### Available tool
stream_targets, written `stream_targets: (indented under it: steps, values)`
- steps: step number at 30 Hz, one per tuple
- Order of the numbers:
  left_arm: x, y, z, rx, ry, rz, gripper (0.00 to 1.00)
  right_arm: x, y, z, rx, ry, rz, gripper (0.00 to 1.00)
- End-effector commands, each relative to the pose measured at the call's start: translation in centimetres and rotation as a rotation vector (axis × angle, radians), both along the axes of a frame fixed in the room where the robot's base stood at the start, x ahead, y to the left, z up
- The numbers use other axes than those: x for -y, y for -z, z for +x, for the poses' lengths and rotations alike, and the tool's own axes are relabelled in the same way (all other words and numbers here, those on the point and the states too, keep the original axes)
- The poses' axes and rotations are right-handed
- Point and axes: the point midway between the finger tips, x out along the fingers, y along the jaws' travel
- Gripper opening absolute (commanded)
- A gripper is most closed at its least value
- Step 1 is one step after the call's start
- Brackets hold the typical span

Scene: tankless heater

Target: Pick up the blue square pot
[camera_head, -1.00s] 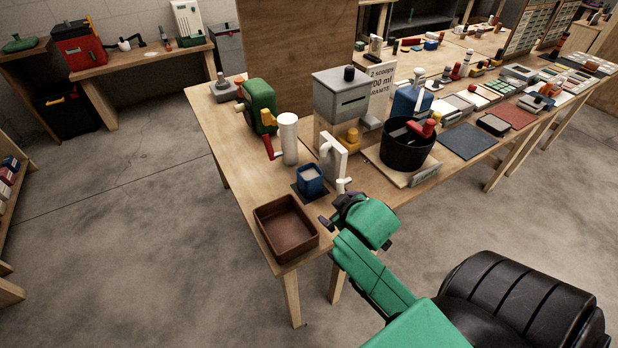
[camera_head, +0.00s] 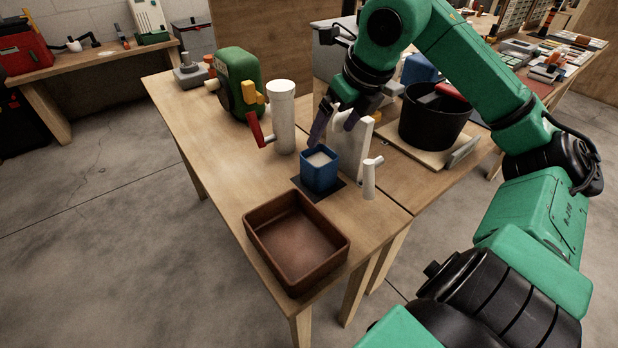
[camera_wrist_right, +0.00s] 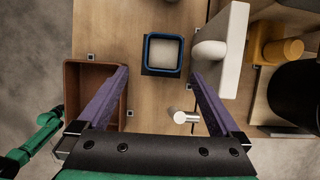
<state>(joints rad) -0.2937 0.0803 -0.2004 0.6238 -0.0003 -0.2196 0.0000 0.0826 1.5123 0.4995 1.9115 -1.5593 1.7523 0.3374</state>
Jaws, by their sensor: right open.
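The blue square pot (camera_head: 320,170) stands upright on a dark square mat (camera_head: 336,189) near the table's front corner. It has pale contents. In the right wrist view the pot (camera_wrist_right: 163,54) lies ahead of the fingertips, roughly between their lines. My right gripper (camera_head: 335,124) is open and empty, pointing down just above and behind the pot, apart from it. Its purple fingers (camera_wrist_right: 166,72) are wide apart in the wrist view. The right finger is close to a white upright panel (camera_wrist_right: 219,50); I cannot tell if they touch. My left gripper is not in view.
A brown tray (camera_head: 252,238) sits in front of the pot. A white cylinder with a red handle (camera_head: 283,120) stands behind left. A white tap-like piece (camera_head: 371,178) is right of the pot. A black bucket (camera_head: 432,122) is further right.

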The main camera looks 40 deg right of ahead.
Motion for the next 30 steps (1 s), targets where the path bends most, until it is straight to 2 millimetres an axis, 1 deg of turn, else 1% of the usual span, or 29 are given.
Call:
stream_targets:
  steps: [2,5,9,12,16,19,21,24,30]
  values:
    - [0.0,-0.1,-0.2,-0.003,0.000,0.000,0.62,0.5,0.8,0.1,-0.014,0.013,-0.018,1.00]
    - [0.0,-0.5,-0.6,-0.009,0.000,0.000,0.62,0.4,2.9,0.9,-0.019,0.011,-0.014,1.00]
    - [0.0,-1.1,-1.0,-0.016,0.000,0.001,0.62,0.4,6.2,2.3,-0.019,0.010,-0.015,1.00]
    - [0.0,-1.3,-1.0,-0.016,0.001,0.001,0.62,0.4,7.8,3.0,-0.016,0.009,-0.014,1.00]
    - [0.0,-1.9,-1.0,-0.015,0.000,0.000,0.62,0.5,9.3,3.5,-0.017,0.009,-0.014,1.00]
    - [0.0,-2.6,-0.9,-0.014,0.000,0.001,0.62,0.8,11.3,4.1,-0.021,0.008,-0.016,1.00]
    - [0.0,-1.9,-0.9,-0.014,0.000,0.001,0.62,0.8,12.7,4.6,-0.020,0.007,-0.021,1.00]
    - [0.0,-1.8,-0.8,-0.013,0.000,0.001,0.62,0.8,13.4,5.0,-0.016,0.007,-0.016,1.00]
    - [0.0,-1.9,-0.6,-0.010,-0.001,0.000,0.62,0.7,13.4,5.1,-0.013,0.007,-0.012,1.00]
